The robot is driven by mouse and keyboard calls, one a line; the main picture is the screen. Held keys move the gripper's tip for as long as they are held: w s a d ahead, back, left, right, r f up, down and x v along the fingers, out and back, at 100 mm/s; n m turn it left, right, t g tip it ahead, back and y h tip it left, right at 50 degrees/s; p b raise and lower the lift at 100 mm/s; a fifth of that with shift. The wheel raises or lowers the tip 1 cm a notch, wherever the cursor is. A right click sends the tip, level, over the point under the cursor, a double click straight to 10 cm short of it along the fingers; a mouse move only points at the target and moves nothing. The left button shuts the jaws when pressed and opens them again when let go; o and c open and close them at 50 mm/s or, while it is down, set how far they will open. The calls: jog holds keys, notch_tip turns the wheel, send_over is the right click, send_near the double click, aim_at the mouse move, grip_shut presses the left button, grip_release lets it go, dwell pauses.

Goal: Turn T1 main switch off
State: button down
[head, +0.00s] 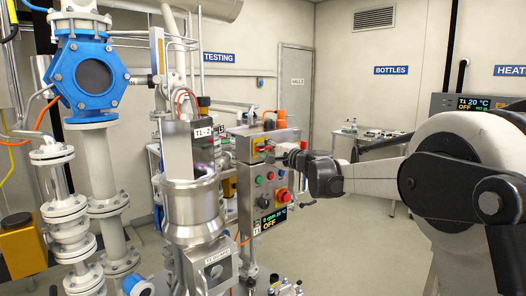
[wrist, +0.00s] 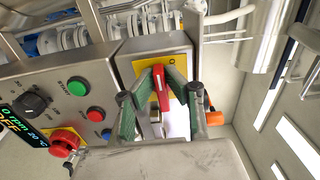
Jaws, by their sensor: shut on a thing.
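The T1 main switch is a red handle (wrist: 160,88) on a yellow plate (wrist: 178,67), at the end of a steel control panel (wrist: 72,72). In the wrist view my gripper (wrist: 160,82) has its green-padded fingers closed on either side of the red handle. In the head view my gripper (head: 271,153) reaches from the right to the yellow plate (head: 260,144) at the top of the T1 panel (head: 252,180). The fingers partly hide the handle and its markings, so I cannot read its position. The panel display (head: 269,220) shows OFF.
Below the switch are coloured buttons, a black knob and a red emergency stop (head: 283,195). The steel T1 reactor vessel (head: 192,205) stands just left of the panel. A display (head: 480,103) at the right reads T1 20 °C OFF. Open floor lies behind my arm.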

jog(key=c, duration=1.8)
grip_release()
jog(key=v, duration=1.2)
